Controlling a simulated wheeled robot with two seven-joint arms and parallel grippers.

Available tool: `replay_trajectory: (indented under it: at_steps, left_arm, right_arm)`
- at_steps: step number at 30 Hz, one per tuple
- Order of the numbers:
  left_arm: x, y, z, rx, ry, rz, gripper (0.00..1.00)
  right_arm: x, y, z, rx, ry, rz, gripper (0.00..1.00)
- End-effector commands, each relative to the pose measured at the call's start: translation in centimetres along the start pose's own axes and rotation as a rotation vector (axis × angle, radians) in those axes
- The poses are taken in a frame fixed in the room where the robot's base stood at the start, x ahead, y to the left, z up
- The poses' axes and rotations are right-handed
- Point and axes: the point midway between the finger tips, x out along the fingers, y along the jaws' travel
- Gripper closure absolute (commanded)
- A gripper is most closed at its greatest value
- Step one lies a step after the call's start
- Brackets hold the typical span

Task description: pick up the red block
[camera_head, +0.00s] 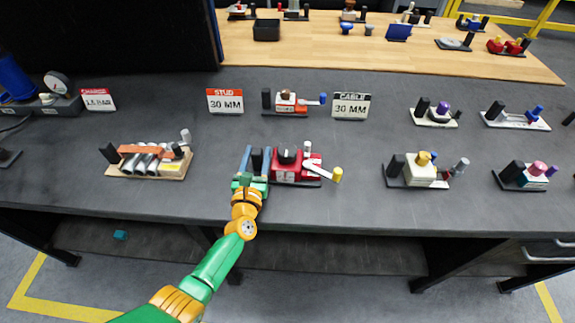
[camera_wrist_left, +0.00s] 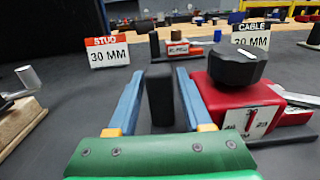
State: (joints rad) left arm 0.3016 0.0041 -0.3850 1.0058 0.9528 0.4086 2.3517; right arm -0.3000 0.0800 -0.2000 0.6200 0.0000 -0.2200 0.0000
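The red block (camera_head: 290,168) sits on a dark base on the grey bench. It has a black knob on top, a white label and a white lever with a yellow end. In the left wrist view the red block (camera_wrist_left: 232,104) is just right of my fingers. My left gripper (camera_head: 254,156) is open, its two blue fingers on either side of a black upright post (camera_wrist_left: 160,95) at the left end of the block. Small gaps show between post and fingers. My right gripper is not in view.
A "STUD 30 MM" sign (camera_head: 225,101) and a "CABLE 30 MM" sign (camera_head: 351,106) stand behind. An orange-topped device (camera_head: 147,158) is to the left and a cream device (camera_head: 420,174) to the right.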

Motion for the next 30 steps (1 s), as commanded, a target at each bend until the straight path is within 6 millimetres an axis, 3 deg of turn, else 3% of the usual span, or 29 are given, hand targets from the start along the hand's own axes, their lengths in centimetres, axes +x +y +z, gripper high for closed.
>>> replay_trajectory:
  at_steps: [1,5,6,30]
  left_arm:
    - [-0.01,0.0,0.0,0.0,0.0,0.0,0.61]
    - [-0.02,0.01,-0.01,0.0,0.0,0.0,0.96]
    - [-0.02,0.01,-0.01,0.0,0.0,0.0,1.0]
    - [-0.05,0.01,-0.03,0.0,0.0,0.0,1.0]
  right_arm:
    - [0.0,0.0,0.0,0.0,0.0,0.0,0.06]
    - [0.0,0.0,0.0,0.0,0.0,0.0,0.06]
    - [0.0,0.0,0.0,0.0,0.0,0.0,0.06]
    - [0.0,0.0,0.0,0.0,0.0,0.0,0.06]
